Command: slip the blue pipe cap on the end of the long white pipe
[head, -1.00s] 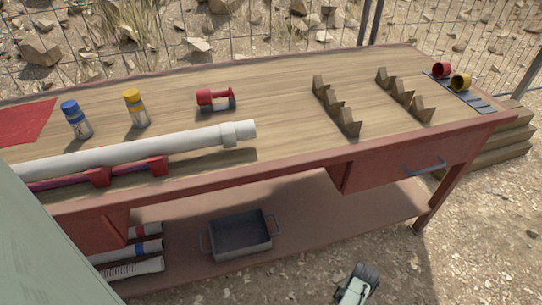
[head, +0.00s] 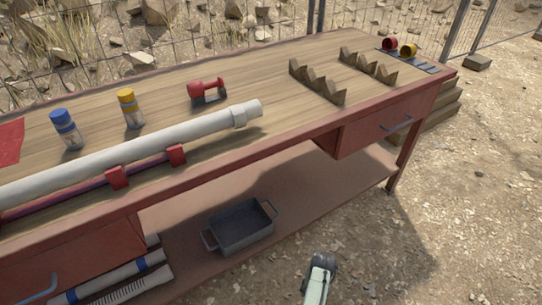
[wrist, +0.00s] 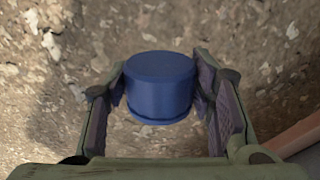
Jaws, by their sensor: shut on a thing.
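The blue pipe cap (wrist: 160,88) is held between the two fingers of my gripper (wrist: 160,95) in the wrist view, with ground behind it. The cap's flat closed face is toward the camera side and a rim shows at its lower edge. In the head view part of my arm (head: 319,275) shows at the bottom, in front of the bench; the cap cannot be made out there.
The wooden bench (head: 240,75) also holds blue-lidded and yellow-lidded bottles (head: 66,130), a red tool (head: 207,90), notched wooden blocks (head: 317,82) and red and yellow rings (head: 408,49). A grey bin (head: 240,229) and pipes sit on the lower shelf. Ground before the bench is open.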

